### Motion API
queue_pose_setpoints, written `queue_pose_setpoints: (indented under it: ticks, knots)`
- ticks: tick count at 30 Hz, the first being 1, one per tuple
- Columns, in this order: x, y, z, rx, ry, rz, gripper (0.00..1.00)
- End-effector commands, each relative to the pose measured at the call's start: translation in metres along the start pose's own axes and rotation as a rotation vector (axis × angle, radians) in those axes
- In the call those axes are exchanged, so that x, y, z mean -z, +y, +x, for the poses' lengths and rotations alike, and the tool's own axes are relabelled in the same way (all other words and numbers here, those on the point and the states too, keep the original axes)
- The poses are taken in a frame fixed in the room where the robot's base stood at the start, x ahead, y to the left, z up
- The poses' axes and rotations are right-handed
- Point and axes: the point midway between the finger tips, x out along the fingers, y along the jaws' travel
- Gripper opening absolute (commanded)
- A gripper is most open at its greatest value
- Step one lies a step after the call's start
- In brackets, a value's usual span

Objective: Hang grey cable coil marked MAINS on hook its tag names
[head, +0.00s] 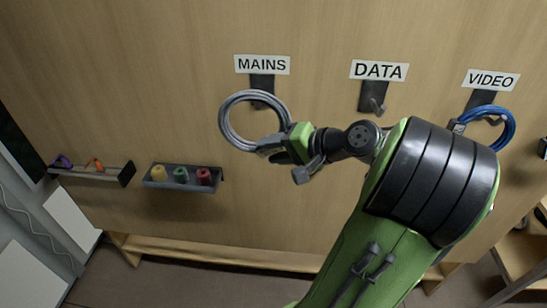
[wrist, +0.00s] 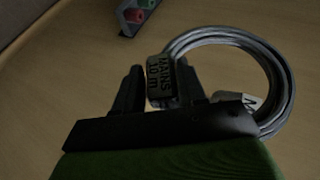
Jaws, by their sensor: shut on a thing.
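The grey cable coil (head: 226,121) is a ring in front of the wall just below the MAINS sign (head: 262,64). Its dark block reads "MAINS 10 m" in the wrist view (wrist: 160,80). My gripper (head: 272,146) is shut on this block at the coil's lower right. The coil loop (wrist: 283,75) extends to the right in the wrist view. The dark MAINS hook (head: 262,86) has its lower end at the coil's top, partly overlapped in the head view. I cannot tell whether the coil rests on the hook.
The DATA hook (head: 373,97) is empty. A blue cable coil (head: 509,128) is at the VIDEO hook (head: 481,98) on the right. A grey tray (head: 180,186) with yellow, green and red spools and a shelf (head: 105,174) with small items are at lower left.

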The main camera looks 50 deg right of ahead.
Motion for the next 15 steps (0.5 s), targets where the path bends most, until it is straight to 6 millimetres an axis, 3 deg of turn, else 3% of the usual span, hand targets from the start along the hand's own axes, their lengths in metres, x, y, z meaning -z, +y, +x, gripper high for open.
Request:
queue_pose_setpoints:
  ticks: [15]
  knots:
    - [0.044,-0.001,0.018,0.003,-0.001,-0.002,0.00]
